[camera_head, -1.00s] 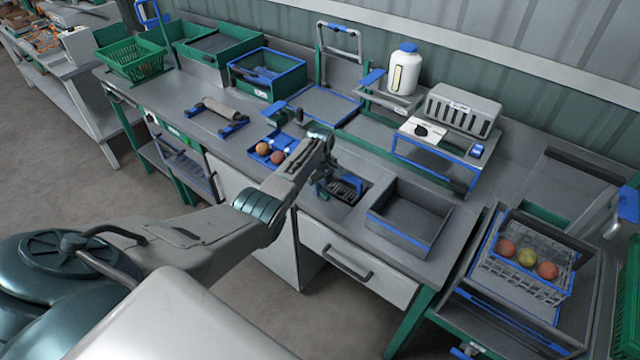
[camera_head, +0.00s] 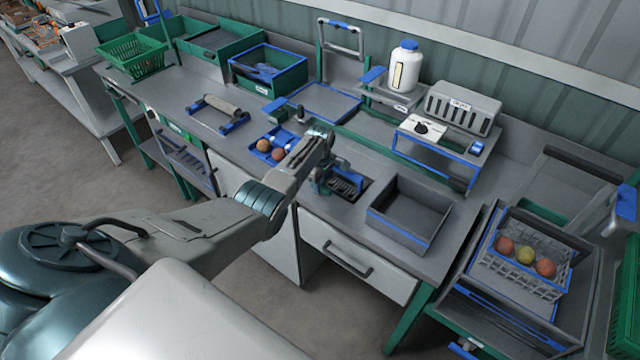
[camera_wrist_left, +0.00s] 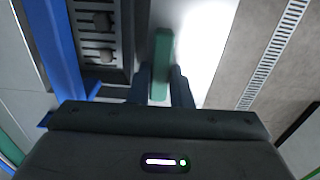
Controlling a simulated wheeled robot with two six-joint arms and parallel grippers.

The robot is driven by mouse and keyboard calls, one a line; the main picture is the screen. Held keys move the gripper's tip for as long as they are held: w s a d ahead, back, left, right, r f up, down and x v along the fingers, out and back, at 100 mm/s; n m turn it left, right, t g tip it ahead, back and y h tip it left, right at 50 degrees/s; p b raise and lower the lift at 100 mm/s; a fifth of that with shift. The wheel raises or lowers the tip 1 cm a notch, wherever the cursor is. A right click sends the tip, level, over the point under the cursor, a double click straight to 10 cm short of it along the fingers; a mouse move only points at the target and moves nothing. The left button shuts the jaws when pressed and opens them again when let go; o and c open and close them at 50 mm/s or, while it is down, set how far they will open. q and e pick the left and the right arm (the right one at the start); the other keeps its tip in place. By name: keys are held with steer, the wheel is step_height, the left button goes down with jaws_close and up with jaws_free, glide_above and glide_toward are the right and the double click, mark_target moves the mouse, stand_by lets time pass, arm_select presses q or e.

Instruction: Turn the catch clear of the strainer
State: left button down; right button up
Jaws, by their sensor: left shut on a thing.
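The strainer (camera_head: 346,184) is a dark slotted piece set in the bench top, left of an open grey tray. It also shows at the upper left of the left wrist view (camera_wrist_left: 100,38), beside a blue strip. The catch (camera_wrist_left: 161,62) is a short green bar just right of the strainer in that view. My left gripper (camera_wrist_left: 161,84) is shut on the catch, one finger on each side of it. In the head view my left gripper (camera_head: 324,180) is low at the strainer's left edge, and the catch is hard to make out there. My right gripper is not in view.
The open grey tray (camera_head: 408,238) stands close on the right of the strainer. A blue tray (camera_head: 262,149) with round fruit lies to the left. A blue-edged stand (camera_head: 432,172) is behind. A wire basket (camera_head: 480,262) with fruit is at the right.

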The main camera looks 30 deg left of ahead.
arm_select(q)
steer(key=c, duration=1.3)
jaws_free()
steer(key=shift+r, duration=0.1)
steer(key=shift+w+r+b, duration=0.1)
steer(key=shift+r+b, duration=0.2)
steer(key=shift+r, duration=0.35)
step_height(320, 180, up, 10)
steer(key=shift+f+b, duration=0.25)
steer(key=shift+b, duration=0.8)
